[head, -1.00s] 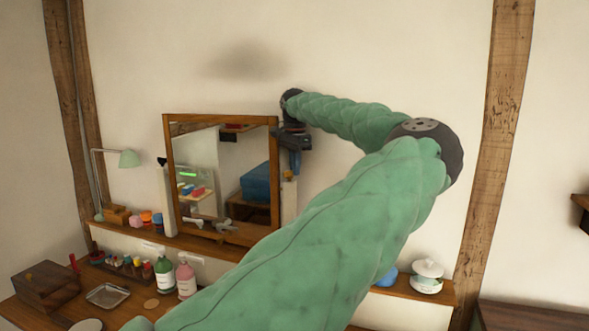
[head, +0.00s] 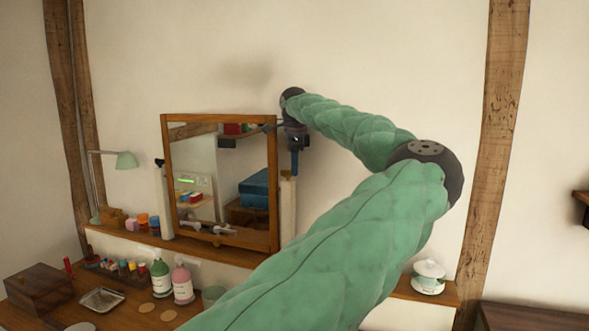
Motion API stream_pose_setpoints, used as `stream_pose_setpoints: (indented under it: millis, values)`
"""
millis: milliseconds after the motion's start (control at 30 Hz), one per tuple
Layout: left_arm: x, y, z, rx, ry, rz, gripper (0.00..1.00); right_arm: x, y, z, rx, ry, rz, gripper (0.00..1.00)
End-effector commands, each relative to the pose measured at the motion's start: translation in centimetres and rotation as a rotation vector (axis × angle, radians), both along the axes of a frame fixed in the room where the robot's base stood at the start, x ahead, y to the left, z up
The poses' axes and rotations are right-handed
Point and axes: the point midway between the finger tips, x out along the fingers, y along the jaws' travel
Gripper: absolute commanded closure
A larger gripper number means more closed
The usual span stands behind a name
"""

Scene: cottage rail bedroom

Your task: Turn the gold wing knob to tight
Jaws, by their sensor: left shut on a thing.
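The wood-framed mirror (head: 165,190) stands on the shelf between two pale posts. My left gripper (head: 295,172) points down at the top of the right post (head: 288,205), beside the mirror's right edge. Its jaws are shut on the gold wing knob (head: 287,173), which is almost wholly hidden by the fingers. The knob's angle cannot be seen. A dark knob (head: 160,162) shows on the left post. My right gripper is not in view.
A green lamp (head: 126,160) and small jars stand left of the mirror. Below are a green bottle (head: 161,278), a pink bottle (head: 182,284), a metal tray (head: 102,299) and a wooden box (head: 38,288). A lidded white jar (head: 428,278) sits at right. The wall above is clear.

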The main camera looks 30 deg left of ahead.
Motion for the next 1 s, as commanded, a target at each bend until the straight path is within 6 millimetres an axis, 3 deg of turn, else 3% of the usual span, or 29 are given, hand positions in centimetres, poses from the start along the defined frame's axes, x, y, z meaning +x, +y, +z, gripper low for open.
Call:
stream_pose_setpoints:
  millis: [367, 500, 833, 1000]
  values:
    - [0.0, 0.0, -0.1, -0.001, 0.001, -0.006, 1.0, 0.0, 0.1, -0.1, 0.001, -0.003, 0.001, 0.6]
    - [0.0, 0.0, -0.1, 0.0, 0.0, -0.005, 0.72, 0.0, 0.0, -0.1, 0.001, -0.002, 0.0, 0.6]
    - [0.0, 0.0, 0.2, 0.0, 0.0, -0.005, 0.72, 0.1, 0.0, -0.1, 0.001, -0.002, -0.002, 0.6]
    - [0.0, 0.0, 1.9, 0.001, -0.003, -0.006, 0.72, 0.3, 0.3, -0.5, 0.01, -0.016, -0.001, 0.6]
